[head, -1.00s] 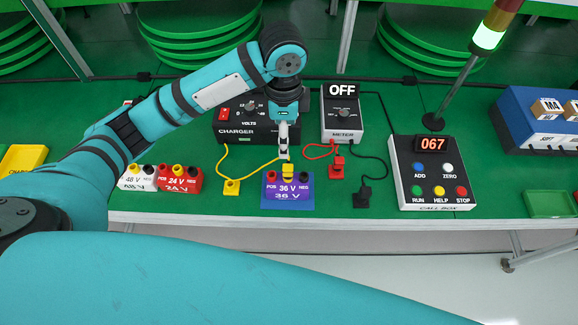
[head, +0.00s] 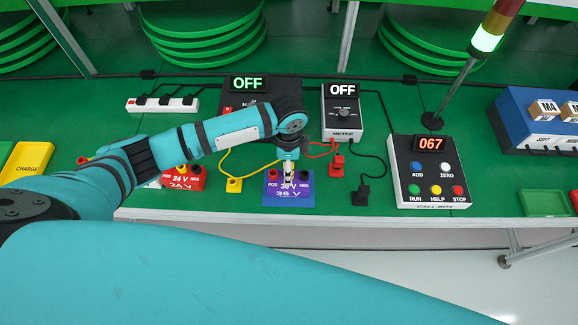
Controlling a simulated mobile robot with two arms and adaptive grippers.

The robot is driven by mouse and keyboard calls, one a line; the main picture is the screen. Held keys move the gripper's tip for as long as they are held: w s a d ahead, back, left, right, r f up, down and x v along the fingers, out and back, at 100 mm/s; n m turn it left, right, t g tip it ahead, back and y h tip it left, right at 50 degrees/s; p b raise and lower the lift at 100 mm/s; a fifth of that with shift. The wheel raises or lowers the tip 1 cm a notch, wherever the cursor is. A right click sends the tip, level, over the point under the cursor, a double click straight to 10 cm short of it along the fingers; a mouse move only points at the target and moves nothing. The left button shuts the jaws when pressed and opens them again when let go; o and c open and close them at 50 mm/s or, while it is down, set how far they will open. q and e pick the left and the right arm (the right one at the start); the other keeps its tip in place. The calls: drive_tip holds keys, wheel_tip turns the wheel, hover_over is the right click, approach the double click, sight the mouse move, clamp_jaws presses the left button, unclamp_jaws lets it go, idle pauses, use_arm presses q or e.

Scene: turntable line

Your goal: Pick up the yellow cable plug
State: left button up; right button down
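A yellow cable plug (head: 233,185) sits on the green table, left of the purple 36 V pack (head: 287,194). One yellow strand rises from it toward the charger (head: 228,100); another runs right toward my wrist. My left gripper (head: 289,177) points down at the top of the 36 V pack, right of the plug and apart from it. Its fingers cover most of the pack's yellow middle part. They are too small to show whether they are open or shut, or touching it. My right gripper is not in view.
The red 24 V pack (head: 183,184) stands left of the plug. A red plug (head: 337,165) and a black plug (head: 360,193) lie to the right, below the meter (head: 343,118). The call box (head: 432,175) reads 067. My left arm partly hides the charger and another pack.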

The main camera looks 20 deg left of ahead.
use_arm(q)
drive_tip(key=shift+f, duration=0.15)
drive_tip(key=c, duration=1.2)
drive_tip(key=shift+o, duration=0.2)
drive_tip(key=shift+w+r+b, duration=0.1)
drive_tip(key=shift+r+b, duration=0.25)
drive_tip(key=shift+r, duration=0.45)
drive_tip(key=shift+s+r+b, duration=0.2)
drive_tip(key=shift+s+r, duration=0.05)
drive_tip(key=shift+r, duration=0.25)
drive_tip(key=shift+s+r+b, duration=0.15)
drive_tip(key=shift+s+r, duration=0.05)
drive_tip(key=shift+r, duration=0.25)
drive_tip(key=s+d+r+b, duration=0.1)
drive_tip(key=s+b, duration=0.1)
drive_tip(key=s, duration=1.3)
drive_tip(key=shift+d+r, duration=0.15)
drive_tip(key=shift+r, duration=0.15)
drive_tip(key=shift+s, duration=0.1)
